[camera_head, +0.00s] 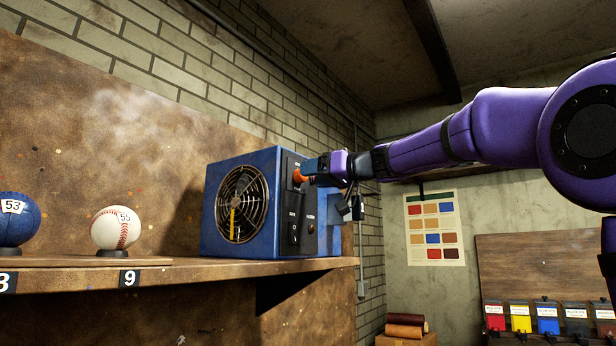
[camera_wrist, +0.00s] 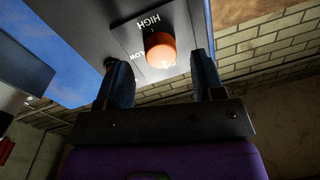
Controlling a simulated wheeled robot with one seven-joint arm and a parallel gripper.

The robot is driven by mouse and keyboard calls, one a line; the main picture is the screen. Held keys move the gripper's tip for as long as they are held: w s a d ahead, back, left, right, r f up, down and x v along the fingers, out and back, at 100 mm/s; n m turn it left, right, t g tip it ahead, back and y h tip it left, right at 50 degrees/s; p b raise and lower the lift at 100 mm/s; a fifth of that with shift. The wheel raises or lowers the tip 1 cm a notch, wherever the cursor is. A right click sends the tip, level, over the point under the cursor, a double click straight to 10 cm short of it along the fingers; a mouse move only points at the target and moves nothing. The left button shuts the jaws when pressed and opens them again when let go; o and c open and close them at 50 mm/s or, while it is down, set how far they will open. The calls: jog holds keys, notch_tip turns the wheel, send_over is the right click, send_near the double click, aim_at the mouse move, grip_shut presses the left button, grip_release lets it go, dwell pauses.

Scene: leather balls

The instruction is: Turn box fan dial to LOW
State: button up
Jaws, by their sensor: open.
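The blue box fan (camera_head: 243,205) stands on the wooden shelf, its round dark grille facing left-front and its black control panel (camera_head: 292,222) facing right. The orange dial (camera_head: 299,176) is near the top of that panel. In the wrist view the dial (camera_wrist: 160,51) shows close up, with HIGH printed above it and LOW to its left. A small light mark shows near the dial's lower edge. My gripper (camera_wrist: 165,78) is open, its two dark fingers apart just below the dial in that view. In the head view my gripper (camera_head: 314,168) is at the dial; contact cannot be told.
A white baseball (camera_head: 116,229) and a blue ball (camera_head: 16,222) sit on stands on the shelf (camera_head: 200,268), left of the fan. The panel has a switch below the dial. A brick wall is behind. A colour chart (camera_head: 434,228) hangs on the far wall.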

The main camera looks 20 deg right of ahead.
jog(key=shift+x, duration=1.15)
jog(key=c, duration=0.9)
jog(key=shift+m, duration=0.3)
jog(key=m, duration=0.9)
jog(key=m+t, duration=0.1)
jog(key=m, duration=0.7)
jog(key=shift+a+f+m+h, duration=0.1)
jog(key=shift+m+h, duration=0.2)
jog(key=shift+m, duration=0.1)
